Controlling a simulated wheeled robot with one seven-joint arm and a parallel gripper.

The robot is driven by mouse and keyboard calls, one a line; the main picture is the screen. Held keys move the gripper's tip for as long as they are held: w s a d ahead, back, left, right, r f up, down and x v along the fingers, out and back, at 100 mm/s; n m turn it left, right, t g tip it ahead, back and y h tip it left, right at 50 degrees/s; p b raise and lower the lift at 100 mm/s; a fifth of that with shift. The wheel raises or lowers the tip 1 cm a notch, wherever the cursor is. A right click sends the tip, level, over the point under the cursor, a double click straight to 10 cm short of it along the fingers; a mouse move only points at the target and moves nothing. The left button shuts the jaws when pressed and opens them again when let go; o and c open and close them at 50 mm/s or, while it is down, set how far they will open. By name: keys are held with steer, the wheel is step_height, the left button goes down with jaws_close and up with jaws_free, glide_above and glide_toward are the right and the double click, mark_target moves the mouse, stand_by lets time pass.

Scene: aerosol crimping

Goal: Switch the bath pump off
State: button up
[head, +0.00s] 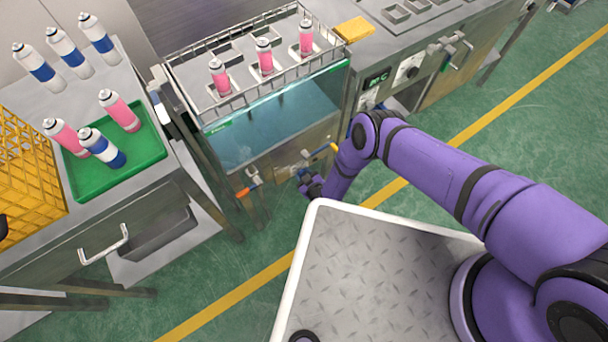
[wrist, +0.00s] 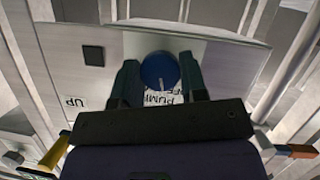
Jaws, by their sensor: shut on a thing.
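The blue round pump knob (wrist: 158,68) is on a metal panel (wrist: 228,60) in the wrist view. It has a pale pointer mark pointing towards the bottom of the picture. An upside-down label (wrist: 160,98) reading PUMP sits beside it, partly hidden by my gripper. My gripper (wrist: 160,76) has one finger on each side of the knob and is shut on it. In the head view my gripper (head: 311,187) is low at the front of the water bath (head: 270,130), and the knob is hidden there.
The wrist view also shows a black square (wrist: 93,55) and an UP label (wrist: 75,103) on the panel. Valves with an orange handle (head: 248,191) and a yellow handle (head: 327,150) are near my gripper. Pink cans (head: 265,57) stand in the bath rack; a green tray (head: 150,150) stands left.

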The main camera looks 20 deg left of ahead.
steer(key=shift+s+n+t, duration=0.1)
steer(key=shift+n+t, duration=0.5)
steer(key=shift+n, duration=0.4)
steer(key=o, duration=0.9)
steer(key=v, duration=1)
steer(key=shift+s+r, duration=0.25)
steer(key=shift+s, duration=0.1)
